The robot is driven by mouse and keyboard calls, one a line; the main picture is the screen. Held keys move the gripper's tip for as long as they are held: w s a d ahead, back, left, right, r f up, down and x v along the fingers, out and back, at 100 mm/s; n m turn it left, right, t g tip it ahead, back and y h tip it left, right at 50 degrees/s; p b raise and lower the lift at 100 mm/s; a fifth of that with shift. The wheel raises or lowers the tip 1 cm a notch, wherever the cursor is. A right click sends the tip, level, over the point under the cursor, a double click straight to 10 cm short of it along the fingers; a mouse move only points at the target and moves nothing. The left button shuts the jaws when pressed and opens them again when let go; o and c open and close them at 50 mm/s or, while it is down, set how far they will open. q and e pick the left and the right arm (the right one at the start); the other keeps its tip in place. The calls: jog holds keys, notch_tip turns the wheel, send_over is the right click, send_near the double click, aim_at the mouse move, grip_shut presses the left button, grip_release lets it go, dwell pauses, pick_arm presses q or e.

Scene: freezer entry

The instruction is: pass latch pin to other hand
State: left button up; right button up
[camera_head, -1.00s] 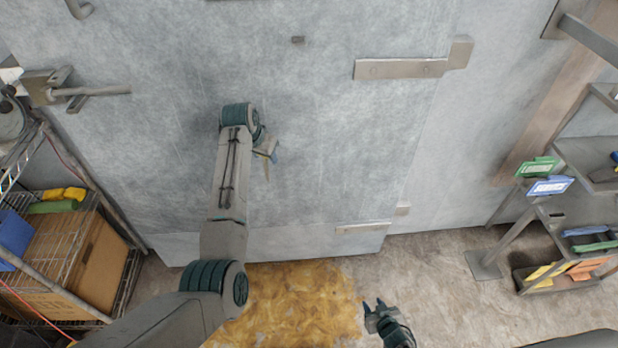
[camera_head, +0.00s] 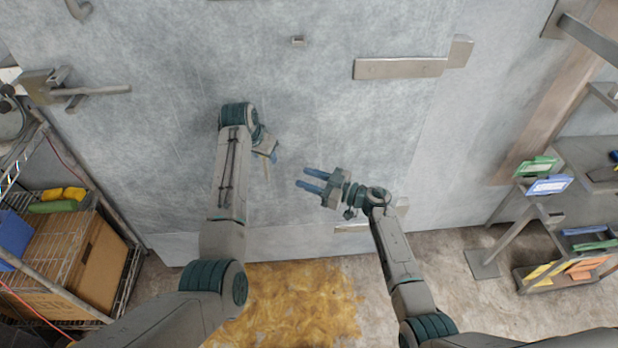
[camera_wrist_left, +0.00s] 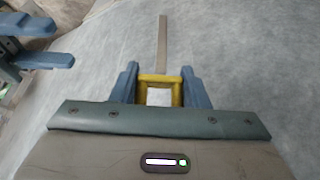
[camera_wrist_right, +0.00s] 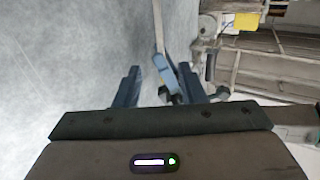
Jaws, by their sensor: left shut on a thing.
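The latch pin is a thin grey bar with a yellow loop handle. In the left wrist view the bar (camera_wrist_left: 162,45) points away from the yellow handle (camera_wrist_left: 159,79). My left gripper (camera_head: 272,152) is shut on this handle in front of the grey wall, and the pin (camera_head: 267,171) hangs below it in the head view. My right gripper (camera_head: 302,178) is open and empty, a short gap to the right of the pin, with its blue fingers pointing at it. In the right wrist view the pin's bar (camera_wrist_right: 158,27) and my left gripper (camera_wrist_right: 166,76) show beyond the open fingers.
The large grey panel (camera_head: 330,110) has a metal bracket (camera_head: 400,68) at upper right and a rod latch (camera_head: 90,91) at left. A wire rack with a cardboard box (camera_head: 75,265) stands left, and a shelf with bins (camera_head: 570,272) right. Yellow stain covers the floor below.

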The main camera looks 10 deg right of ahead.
aim_at(266, 164)
jog(key=x, duration=1.2)
jog(key=shift+a+r, duration=0.2)
jog(key=shift+r, duration=0.1)
jog(key=shift+s, duration=0.1)
grip_shut()
pick_arm(q)
jog(key=o, duration=1.1)
pick_arm(e)
jog(key=shift+r, duration=0.1)
pick_arm(q)
jog(key=shift+o, duration=0.4)
jog(key=shift+d, duration=0.1)
jog(key=shift+s+r, duration=0.1)
